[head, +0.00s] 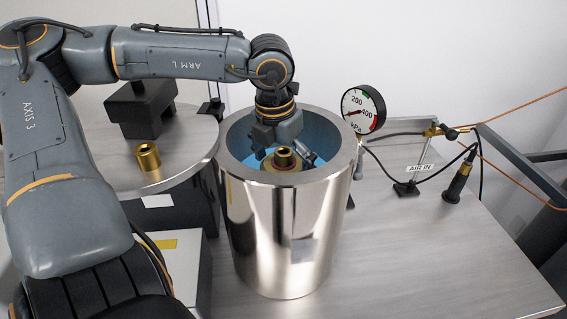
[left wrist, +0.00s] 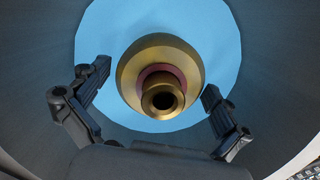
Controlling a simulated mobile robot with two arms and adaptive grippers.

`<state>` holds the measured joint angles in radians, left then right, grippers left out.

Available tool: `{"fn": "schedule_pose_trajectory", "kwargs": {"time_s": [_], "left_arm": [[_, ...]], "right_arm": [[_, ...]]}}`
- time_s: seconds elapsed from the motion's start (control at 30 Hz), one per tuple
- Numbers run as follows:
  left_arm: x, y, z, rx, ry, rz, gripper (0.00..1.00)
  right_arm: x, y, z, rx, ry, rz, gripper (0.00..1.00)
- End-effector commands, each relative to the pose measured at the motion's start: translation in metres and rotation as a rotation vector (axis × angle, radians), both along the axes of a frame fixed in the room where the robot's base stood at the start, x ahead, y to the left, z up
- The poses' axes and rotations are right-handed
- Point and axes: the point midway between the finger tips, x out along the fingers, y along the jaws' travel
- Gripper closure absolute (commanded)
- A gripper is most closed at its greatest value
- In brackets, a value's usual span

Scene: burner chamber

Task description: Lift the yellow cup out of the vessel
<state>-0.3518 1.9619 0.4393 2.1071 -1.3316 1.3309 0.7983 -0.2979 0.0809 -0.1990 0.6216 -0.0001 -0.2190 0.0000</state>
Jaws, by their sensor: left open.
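The yellow cup (head: 268,166) is a brass-gold round piece inside the shiny metal vessel (head: 270,225), just below the rim. In the left wrist view the cup (left wrist: 158,57) shows a wide gold body, a reddish ring and a narrower dark-holed end facing the camera. My left gripper (head: 286,155) reaches down into the vessel's mouth from above. In the left wrist view its two dark fingers (left wrist: 157,80) are spread apart on either side of the cup, with visible gaps, apart from it. The gripper partly hides the cup in the head view. My right gripper is not in view.
The vessel's wall surrounds the gripper closely. A round metal plate (head: 185,172) on the left carries a small brass piece (head: 148,157) and a black block. A pressure gauge (head: 363,109) stands right behind the vessel, near an air hose fitting. The bench (head: 430,255) at front right is clear.

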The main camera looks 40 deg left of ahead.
Motion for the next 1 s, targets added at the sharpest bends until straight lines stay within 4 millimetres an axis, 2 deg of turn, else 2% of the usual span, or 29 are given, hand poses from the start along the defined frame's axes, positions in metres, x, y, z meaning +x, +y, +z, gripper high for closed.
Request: {"fn": "schedule_pose_trajectory", "kwargs": {"time_s": [0.27,0.63,0.87,1.0], "left_arm": [[0.001,0.000,-0.004,0.000,-0.002,-0.001,0.00],[0.001,0.000,-0.004,0.000,-0.001,0.000,0.75],[0.001,0.000,-0.002,0.001,-0.005,0.000,0.77],[0.002,0.000,0.008,0.003,-0.009,0.000,0.77]], "right_arm": [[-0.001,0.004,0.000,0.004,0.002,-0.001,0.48],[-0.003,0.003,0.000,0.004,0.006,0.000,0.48],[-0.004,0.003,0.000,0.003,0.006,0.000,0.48],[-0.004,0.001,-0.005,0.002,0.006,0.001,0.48]]}}
